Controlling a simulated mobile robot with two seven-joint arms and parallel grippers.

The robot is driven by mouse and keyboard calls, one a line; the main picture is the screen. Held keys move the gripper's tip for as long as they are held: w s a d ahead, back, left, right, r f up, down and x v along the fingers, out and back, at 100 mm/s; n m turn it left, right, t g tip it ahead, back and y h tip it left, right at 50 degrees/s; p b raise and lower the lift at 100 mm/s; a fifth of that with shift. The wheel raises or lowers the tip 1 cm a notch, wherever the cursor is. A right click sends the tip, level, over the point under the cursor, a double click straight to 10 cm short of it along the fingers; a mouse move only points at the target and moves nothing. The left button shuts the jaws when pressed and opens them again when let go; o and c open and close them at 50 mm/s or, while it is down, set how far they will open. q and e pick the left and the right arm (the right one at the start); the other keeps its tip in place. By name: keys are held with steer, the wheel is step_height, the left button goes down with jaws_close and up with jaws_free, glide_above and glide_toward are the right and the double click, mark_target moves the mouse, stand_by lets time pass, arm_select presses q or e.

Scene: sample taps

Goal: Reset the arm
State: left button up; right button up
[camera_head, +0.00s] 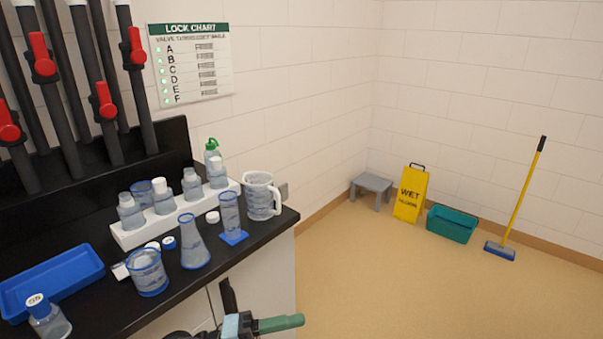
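Part of a dark gripper (232,312), which looks like my left one, shows at the bottom edge, in front of the black counter (285,222). A dark finger-like piece points up beside the white cabinet front. A light blue block (236,325) and a green rounded piece (281,323) show beside it, pointing right. I cannot tell whether they are held or part of the gripper. Most of the arm is cut off by the frame, and the finger gap is not clear. My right gripper is not in view.
The counter holds a blue tray (85,262), a white rack (125,238) of bottles, a beaker (148,272), a flask (193,245), a cylinder (230,215) and a jug (262,196). Red-handled taps (42,55) stand behind. The floor to the right is open before the yellow sign (411,195).

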arm_select(q)
steer(key=s+a+f+n+t+y+p, duration=0.1)
steer(key=s+a+f+n+t+y, duration=0.35)
steer(key=n, duration=0.65)
steer(key=s+a+f+n+t+y+p, duration=0.1)
steer(key=a+f+n+t+y, duration=0.6)
steer(key=n, duration=0.4)
steer(key=s+a+f+n+g+y, duration=0.2)
steer(key=s+a+f+n+y, duration=0.1)
steer(key=s+f, duration=0.4)
steer(key=s+a+f+n+g+y+p, duration=0.1)
steer(key=s+a+f+n+g+y, duration=0.2)
steer(key=s+f, duration=0.4)
steer(key=s+a+n, duration=0.1)
steer(key=s+n, duration=0.1)
steer(key=s, duration=0.5)
steer(key=shift+g, duration=0.35)
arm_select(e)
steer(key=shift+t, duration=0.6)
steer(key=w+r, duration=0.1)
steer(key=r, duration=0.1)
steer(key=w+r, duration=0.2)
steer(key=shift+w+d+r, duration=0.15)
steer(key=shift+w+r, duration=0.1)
arm_select(q)
steer(key=shift+f, duration=0.1)
